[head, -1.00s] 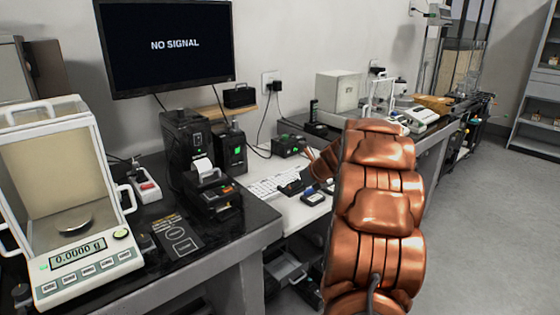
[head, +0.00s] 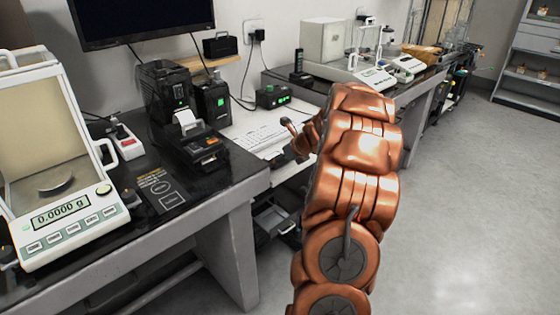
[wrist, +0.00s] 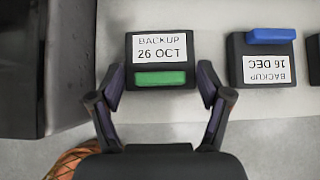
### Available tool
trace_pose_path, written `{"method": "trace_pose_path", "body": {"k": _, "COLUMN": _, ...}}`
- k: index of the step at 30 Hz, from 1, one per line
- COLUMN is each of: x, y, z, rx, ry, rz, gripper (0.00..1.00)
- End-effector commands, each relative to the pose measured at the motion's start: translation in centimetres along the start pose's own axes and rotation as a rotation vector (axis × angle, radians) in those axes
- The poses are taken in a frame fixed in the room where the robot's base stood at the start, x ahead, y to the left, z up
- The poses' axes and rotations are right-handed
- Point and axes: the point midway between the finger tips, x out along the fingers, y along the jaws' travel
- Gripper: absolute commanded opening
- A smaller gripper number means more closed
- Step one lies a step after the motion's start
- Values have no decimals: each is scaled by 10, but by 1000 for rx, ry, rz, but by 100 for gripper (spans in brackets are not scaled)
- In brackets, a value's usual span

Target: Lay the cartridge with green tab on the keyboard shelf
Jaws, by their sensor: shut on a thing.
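The cartridge with green tab (wrist: 160,60) is black, with a white label reading "BACKUP 26 OCT", and sits between the fingers of my gripper (wrist: 160,86) in the wrist view. The fingers are shut on its two sides. My arm mostly hides the cartridge there.
A black cartridge with blue tab (wrist: 264,60), labelled "BACKUP 16 DEC", lies to the right in the wrist view. Part of another cartridge (wrist: 315,60) shows at the right edge. A balance (head: 60,200) is on the left table.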

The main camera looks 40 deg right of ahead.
Motion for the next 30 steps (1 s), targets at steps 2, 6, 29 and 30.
{"method": "trace_pose_path", "body": {"k": 2, "x": 1, "y": 0, "z": -1, "rx": -1, "ry": -1, "rz": 0, "gripper": 42}}
{"method": "trace_pose_path", "body": {"k": 6, "x": 1, "y": 1, "z": 0, "rx": -1, "ry": -1, "rz": 1, "gripper": 42}}
{"method": "trace_pose_path", "body": {"k": 29, "x": 4, "y": 1, "z": -2, "rx": -1, "ry": -1, "rz": 2, "gripper": 100}}
{"method": "trace_pose_path", "body": {"k": 30, "x": 3, "y": 1, "z": -2, "rx": -1, "ry": -1, "rz": 2, "gripper": 100}}
